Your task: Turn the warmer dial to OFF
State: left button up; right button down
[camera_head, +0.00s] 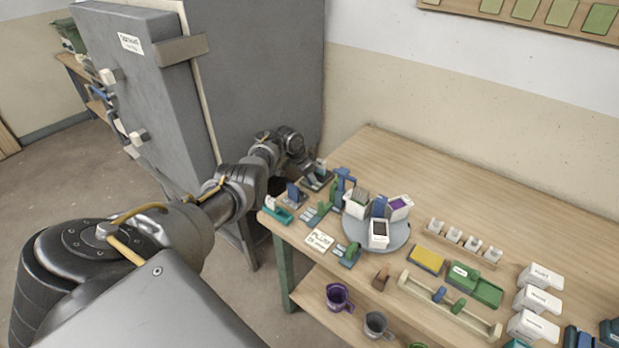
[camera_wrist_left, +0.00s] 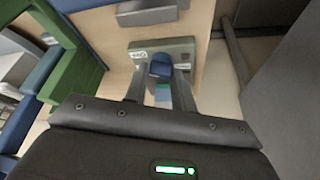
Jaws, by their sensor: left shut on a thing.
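The warmer dial is a small blue knob (camera_wrist_left: 161,66) on a pale grey-green box (camera_wrist_left: 182,48) in the left wrist view. The box has small dark marking left of the knob, too blurred to read surely. My left gripper (camera_wrist_left: 162,78) has one finger on each side of the knob and is shut on it. A blue-teal strip shows between the fingers below the knob. In the head view my left gripper (camera_head: 311,172) is at the table's far left corner, where the arm and small fixtures hide most of the dial. My right gripper is out of view.
The wooden table (camera_head: 400,160) carries a round grey turntable (camera_head: 376,238) with containers, small blue and green fixtures, a yellow block (camera_head: 427,260) and white boxes (camera_head: 541,276). A large grey cabinet (camera_head: 265,70) stands behind my left arm. A green frame (camera_wrist_left: 75,55) is close left in the wrist view.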

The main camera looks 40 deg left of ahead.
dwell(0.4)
pick_arm(q)
jog(key=o, duration=1)
jog(key=shift+r, duration=0.35)
jog(key=p+v, duration=0.4)
jog(key=v, duration=0.6)
jog(key=shift+s, duration=0.1)
